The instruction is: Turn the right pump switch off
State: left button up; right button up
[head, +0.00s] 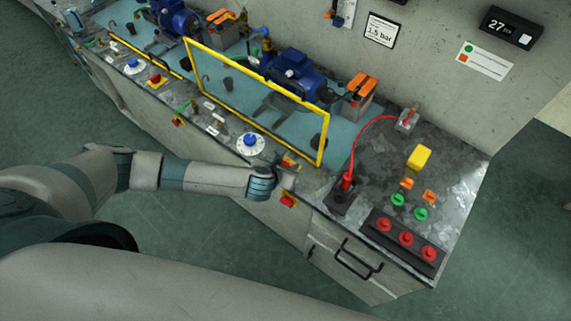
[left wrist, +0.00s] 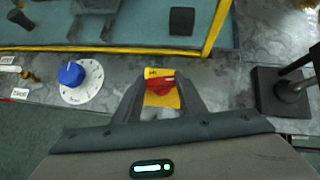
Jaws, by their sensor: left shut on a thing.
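The right pump switch, a red knob on a yellow plate, sits on the counter's front strip, right of a blue dial; it shows in the head view (head: 288,161) and between my fingers in the left wrist view (left wrist: 162,87). My left gripper (head: 285,178) reaches it from the front edge; in the left wrist view its fingers (left wrist: 161,95) stand on both sides of the red knob, shut on it. The fingers hide part of the knob and plate. My right gripper is not in view.
A yellow-framed clear guard (head: 322,150) stands just behind the switch. The blue dial (head: 250,140) is to its left. A black socket with a red plug (head: 346,183) is to its right. Red knobs (head: 406,239) line the right front. A similar switch (head: 153,80) is at left.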

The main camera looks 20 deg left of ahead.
pick_arm(q)
jog(key=n+y, duration=0.1)
jog(key=n, duration=0.1)
jog(key=n+y, duration=0.2)
jog(key=shift+d+n, duration=0.3)
jog(key=shift+d, duration=0.1)
jog(key=n+g+y, duration=0.1)
jog(key=n+y, duration=0.1)
jog(key=shift+d+n, duration=0.1)
jog(key=shift+n, duration=0.2)
jog(key=n+g+y, duration=0.1)
jog(key=n, duration=0.1)
jog(key=n+g+y, duration=0.1)
jog(key=shift+w+d+n+y, duration=0.2)
jog(key=shift+n+y, duration=0.1)
jog(key=shift+n, duration=0.1)
jog(key=shift+w+n+g+y, duration=0.15)
jog(key=shift+n+g+y, duration=0.7)
jog(key=shift+n, duration=0.65)
jog(key=o, duration=1.1)
jog(key=shift+c, duration=0.2)
jog(key=shift+w+r, duration=0.1)
